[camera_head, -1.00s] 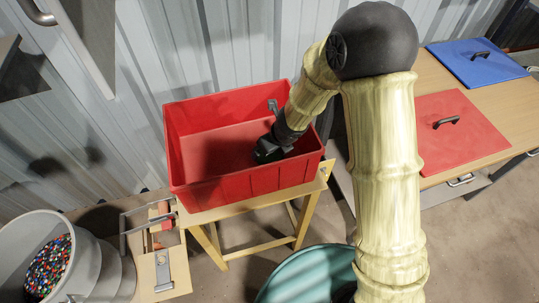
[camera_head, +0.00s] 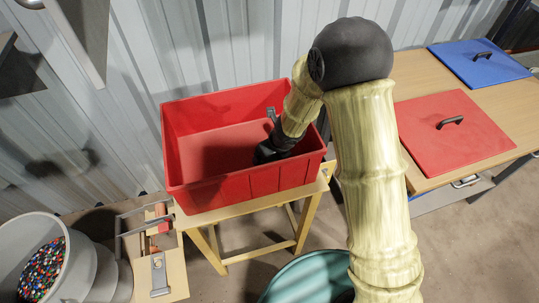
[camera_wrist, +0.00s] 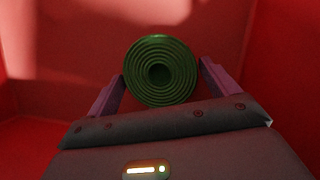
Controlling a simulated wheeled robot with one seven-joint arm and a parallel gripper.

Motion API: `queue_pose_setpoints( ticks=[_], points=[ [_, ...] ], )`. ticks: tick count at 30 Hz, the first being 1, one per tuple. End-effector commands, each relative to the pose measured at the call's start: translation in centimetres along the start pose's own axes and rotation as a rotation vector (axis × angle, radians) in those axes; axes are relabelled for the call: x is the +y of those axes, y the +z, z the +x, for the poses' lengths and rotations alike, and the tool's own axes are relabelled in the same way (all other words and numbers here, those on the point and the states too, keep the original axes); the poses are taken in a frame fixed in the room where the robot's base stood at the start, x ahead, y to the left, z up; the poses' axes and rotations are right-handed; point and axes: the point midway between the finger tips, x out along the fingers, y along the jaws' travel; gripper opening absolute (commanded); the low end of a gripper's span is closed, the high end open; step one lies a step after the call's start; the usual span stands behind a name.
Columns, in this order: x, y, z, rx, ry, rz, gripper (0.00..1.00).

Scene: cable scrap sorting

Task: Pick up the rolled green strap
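The rolled green strap (camera_wrist: 161,72) shows in the wrist view as a coil seen end-on, with a dark hole in its middle. It is inside the red bin (camera_head: 245,187). My gripper (camera_wrist: 162,72) has its two purple fingers spread apart, one at each side of the coil. The fingertips are very close to the coil's edges, and I cannot tell if they touch it. In the head view my gripper (camera_head: 266,153) reaches down into the bin near its right end. The strap is hidden there by the bin's front wall and my gripper.
The bin stands on a small wooden table (camera_head: 262,207). Its walls rise around my gripper. A grey bucket of coloured pellets (camera_head: 82,262) is at lower left, a teal round container (camera_head: 305,275) at the bottom. A table with a red lid (camera_head: 455,140) and blue lid (camera_head: 478,65) is at right.

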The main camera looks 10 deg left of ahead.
Motion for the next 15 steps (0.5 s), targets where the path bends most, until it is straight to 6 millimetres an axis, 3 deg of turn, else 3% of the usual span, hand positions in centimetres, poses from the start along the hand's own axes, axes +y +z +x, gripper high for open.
queue_pose_setpoints(
  ticks=[1,5,15],
  points=[
    [0.0,0.0,0.0,0.0,0.0,0.0,0.76],
    [0.0,0.0,0.0,0.0,0.0,0.0,0.51],
    [-0.05,0.2,-0.45,-0.001,-0.001,0.0,0.5]
  ],
)
